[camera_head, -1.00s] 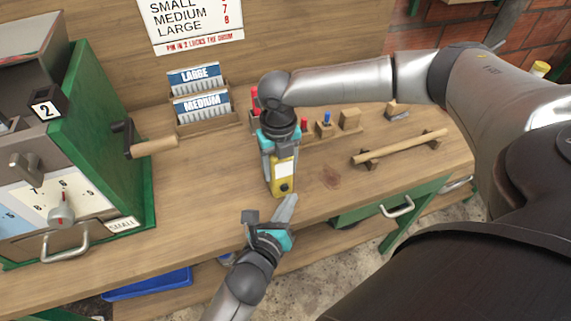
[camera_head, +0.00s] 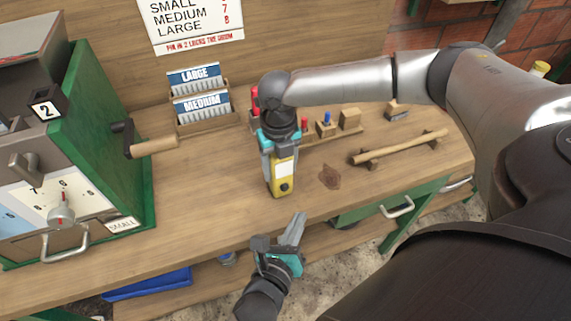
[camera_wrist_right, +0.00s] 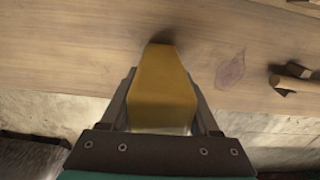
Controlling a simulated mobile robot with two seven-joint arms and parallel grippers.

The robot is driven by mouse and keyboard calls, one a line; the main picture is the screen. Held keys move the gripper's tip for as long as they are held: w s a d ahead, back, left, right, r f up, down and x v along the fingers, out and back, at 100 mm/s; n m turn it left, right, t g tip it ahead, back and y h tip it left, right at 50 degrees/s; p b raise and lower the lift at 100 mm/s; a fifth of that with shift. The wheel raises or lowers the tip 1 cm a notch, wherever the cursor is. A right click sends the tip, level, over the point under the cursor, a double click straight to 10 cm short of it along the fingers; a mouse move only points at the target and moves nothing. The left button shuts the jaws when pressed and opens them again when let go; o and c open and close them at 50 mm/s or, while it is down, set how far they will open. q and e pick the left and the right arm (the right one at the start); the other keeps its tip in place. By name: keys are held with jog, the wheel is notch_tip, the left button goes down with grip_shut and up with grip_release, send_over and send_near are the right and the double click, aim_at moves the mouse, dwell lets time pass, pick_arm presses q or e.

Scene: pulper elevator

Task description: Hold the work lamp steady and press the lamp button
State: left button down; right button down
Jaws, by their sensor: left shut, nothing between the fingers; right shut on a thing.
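The work lamp (camera_head: 283,178) is a small yellow box with a pale label and a dark round button (camera_head: 284,187) low on its face. It stands upright on the workbench (camera_head: 215,205) near the front edge. My right gripper (camera_head: 280,158) comes down from above and is shut on the lamp. In the right wrist view the lamp's yellow body (camera_wrist_right: 163,90) sits between the two fingers, and its button is not visible there. My left gripper (camera_head: 299,222) is shut and empty, in front of the bench edge, below and apart from the lamp, fingers pointing up.
A green machine (camera_head: 100,140) with a wooden-handled crank (camera_head: 153,147) stands at the left. Card holders (camera_head: 205,122) and small wooden blocks (camera_head: 350,119) sit at the back. A wooden bar (camera_head: 400,147) lies at the right. Bare bench surrounds the lamp.

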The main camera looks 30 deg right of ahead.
jog(key=shift+c, duration=0.2)
grip_release()
jog(key=shift+r, duration=0.15)
notch_tip(320, 180, up, 12)
jog(key=shift+f, duration=0.1)
dwell(0.4)
